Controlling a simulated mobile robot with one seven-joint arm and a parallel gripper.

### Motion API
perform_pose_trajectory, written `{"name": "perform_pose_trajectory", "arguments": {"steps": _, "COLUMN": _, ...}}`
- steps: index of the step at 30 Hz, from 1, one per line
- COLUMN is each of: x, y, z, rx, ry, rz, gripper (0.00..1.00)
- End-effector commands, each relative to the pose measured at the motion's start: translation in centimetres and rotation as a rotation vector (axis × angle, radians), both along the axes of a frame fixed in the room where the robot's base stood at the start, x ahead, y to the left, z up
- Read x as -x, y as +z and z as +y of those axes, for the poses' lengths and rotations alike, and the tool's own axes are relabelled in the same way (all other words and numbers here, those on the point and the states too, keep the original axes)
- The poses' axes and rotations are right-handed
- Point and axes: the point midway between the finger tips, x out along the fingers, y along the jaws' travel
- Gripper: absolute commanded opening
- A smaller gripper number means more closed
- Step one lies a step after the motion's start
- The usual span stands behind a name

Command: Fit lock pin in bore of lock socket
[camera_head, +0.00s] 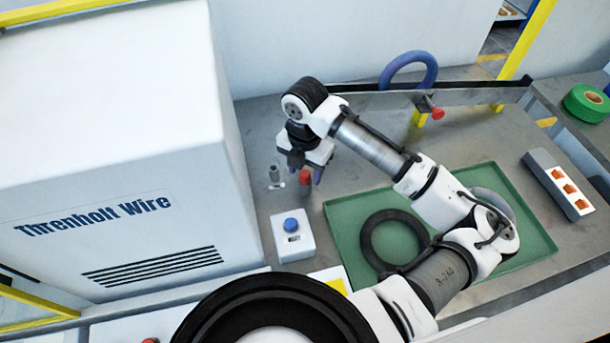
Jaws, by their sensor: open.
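A small red-capped pin (305,182), which looks like the lock pin, stands upright on the grey bench beside the white machine. A small grey upright cylinder (274,174) stands just to its left; it may be the lock socket, but its bore is too small to make out. My gripper (306,174) is open and points down at the red cap, with its fingers on either side of it in this view. I cannot tell whether a finger touches the pin.
The white machine (110,130) walls off the left. A blue-button box (293,240) lies in front of the pin. A green tray (345,225) holds a black ring (370,245).

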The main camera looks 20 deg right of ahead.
Motion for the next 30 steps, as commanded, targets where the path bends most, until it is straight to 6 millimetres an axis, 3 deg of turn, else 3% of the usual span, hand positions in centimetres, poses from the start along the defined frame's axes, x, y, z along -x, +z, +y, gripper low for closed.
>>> {"name": "perform_pose_trajectory", "arguments": {"steps": 5, "x": 0.0, "y": -0.1, "z": 0.0, "rx": 0.0, "ry": 0.0, "rz": 0.0, "gripper": 0.49}}
{"name": "perform_pose_trajectory", "arguments": {"steps": 16, "x": 0.0, "y": 0.0, "z": 0.0, "rx": 0.0, "ry": 0.0, "rz": 0.0, "gripper": 0.02}}
{"name": "perform_pose_trajectory", "arguments": {"steps": 25, "x": 0.0, "y": 0.2, "z": 0.0, "rx": 0.001, "ry": 0.0, "rz": -0.001, "gripper": 0.0}}
{"name": "perform_pose_trajectory", "arguments": {"steps": 30, "x": -0.1, "y": 1.4, "z": 0.0, "rx": 0.001, "ry": 0.0, "rz": -0.001, "gripper": 0.0}}
